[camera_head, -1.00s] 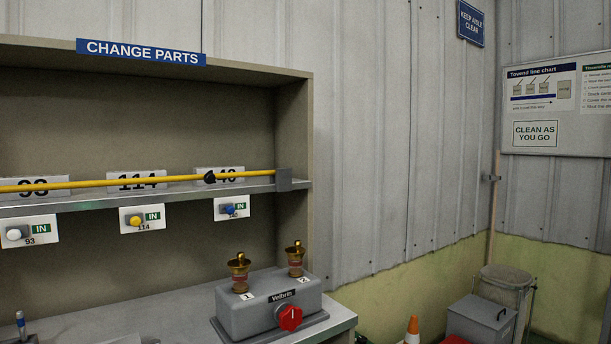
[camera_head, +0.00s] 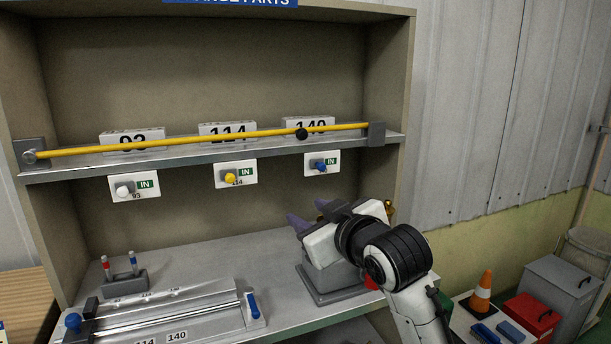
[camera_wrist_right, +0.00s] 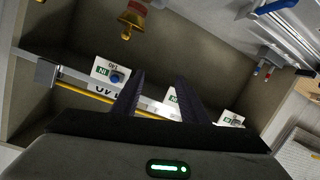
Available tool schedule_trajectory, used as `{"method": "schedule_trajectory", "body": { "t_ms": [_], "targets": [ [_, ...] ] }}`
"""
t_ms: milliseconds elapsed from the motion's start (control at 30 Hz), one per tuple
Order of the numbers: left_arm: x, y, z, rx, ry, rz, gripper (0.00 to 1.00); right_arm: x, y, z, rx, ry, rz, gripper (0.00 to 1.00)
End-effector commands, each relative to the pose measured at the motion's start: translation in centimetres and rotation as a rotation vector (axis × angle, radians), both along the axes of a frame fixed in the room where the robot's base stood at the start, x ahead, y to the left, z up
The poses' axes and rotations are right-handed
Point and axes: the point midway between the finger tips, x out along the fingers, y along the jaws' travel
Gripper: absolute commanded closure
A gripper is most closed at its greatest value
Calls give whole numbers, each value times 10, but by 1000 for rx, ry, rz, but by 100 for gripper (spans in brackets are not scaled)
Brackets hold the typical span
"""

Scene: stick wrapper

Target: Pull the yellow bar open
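The yellow bar (camera_head: 220,138) runs across the front of the shelf, in front of the number blocks. Its left end sits at a round pivot on a grey bracket (camera_head: 30,151), and its right end lies at another grey bracket (camera_head: 376,133). A black knob (camera_head: 301,134) is on the bar right of its middle. My right gripper (camera_head: 310,211) is below the shelf's right part, apart from the bar. In the right wrist view its fingers (camera_wrist_right: 158,78) stand apart with nothing held between them; part of the yellow bar (camera_wrist_right: 90,93) shows beyond them. My left gripper is out of view.
White, yellow and blue knobs on IN tags (camera_head: 235,175) hang under the shelf (camera_head: 200,155). My right arm partly hides a grey box (camera_head: 325,278) on the bench. A rail fixture (camera_head: 170,310) and a small holder (camera_head: 125,283) stand at left. Bare bench lies between.

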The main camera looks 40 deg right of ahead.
Motion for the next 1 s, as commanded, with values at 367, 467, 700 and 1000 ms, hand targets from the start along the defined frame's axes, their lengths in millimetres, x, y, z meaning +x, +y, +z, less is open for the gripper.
{"method": "schedule_trajectory", "body": {
  "t_ms": [367, 467, 700, 1000],
  "targets": [
    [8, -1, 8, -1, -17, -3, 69, 6, -35, 123, -22, -231, -55, 60],
    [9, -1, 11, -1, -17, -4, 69, 20, -38, 122, -21, -229, -53, 60],
    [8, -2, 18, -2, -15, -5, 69, 64, -48, 122, -21, -228, -53, 60],
    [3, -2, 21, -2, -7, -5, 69, 96, -56, 121, -23, -228, -53, 60]
  ]
}}
